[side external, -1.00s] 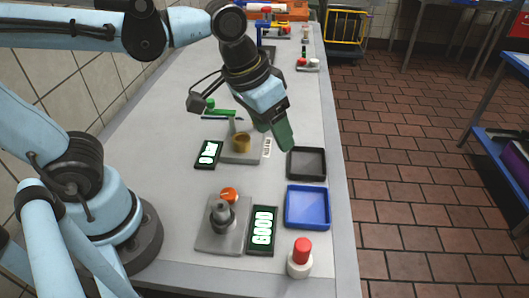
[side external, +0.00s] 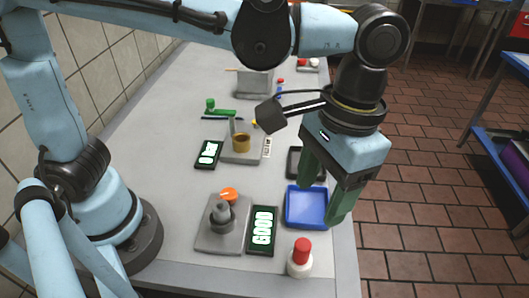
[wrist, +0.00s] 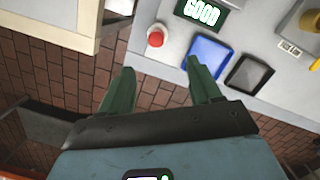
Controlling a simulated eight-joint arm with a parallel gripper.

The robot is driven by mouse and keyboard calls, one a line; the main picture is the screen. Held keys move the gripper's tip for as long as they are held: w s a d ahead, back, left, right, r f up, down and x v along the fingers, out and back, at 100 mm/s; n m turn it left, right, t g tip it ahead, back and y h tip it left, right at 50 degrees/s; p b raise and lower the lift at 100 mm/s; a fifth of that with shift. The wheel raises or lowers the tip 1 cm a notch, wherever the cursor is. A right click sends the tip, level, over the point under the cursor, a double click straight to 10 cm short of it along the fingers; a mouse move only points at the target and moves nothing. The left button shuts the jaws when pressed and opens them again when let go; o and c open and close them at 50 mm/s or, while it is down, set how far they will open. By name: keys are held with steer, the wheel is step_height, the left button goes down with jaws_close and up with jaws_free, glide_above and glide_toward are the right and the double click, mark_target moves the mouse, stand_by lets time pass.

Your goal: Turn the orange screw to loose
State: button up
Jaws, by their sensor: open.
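The orange screw (side external: 229,194) is a small knob at the back of a grey fixture (side external: 212,239) at the front left of the table. A dark grey cylindrical part (side external: 221,215) stands on the same fixture, just in front of the screw. My gripper (side external: 322,200) has green fingers spread apart with nothing between them. It hangs to the right of the fixture, by the blue tray and the table's right edge. In the wrist view my gripper (wrist: 160,85) is also open and empty. The orange screw does not show in the wrist view.
A dark display reading GOOD (side external: 262,230) stands beside the fixture. A blue tray (side external: 289,222), a black tray (side external: 292,165) and a red-topped button (side external: 301,258) line the right side. Another fixture with a brass cup (side external: 240,145) and a second display (side external: 208,153) lie farther back.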

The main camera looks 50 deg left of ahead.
steer(key=shift+s+d, duration=0.2)
steer(key=shift+d, duration=0.2)
steer(key=n+t, duration=0.2)
steer(key=n, duration=0.3)
glide_above(228, 193)
step_height(228, 193, down, 3)
steer(key=shift+f, duration=6.1)
steer(key=shift+c, duration=0.3)
steer(key=c, duration=1)
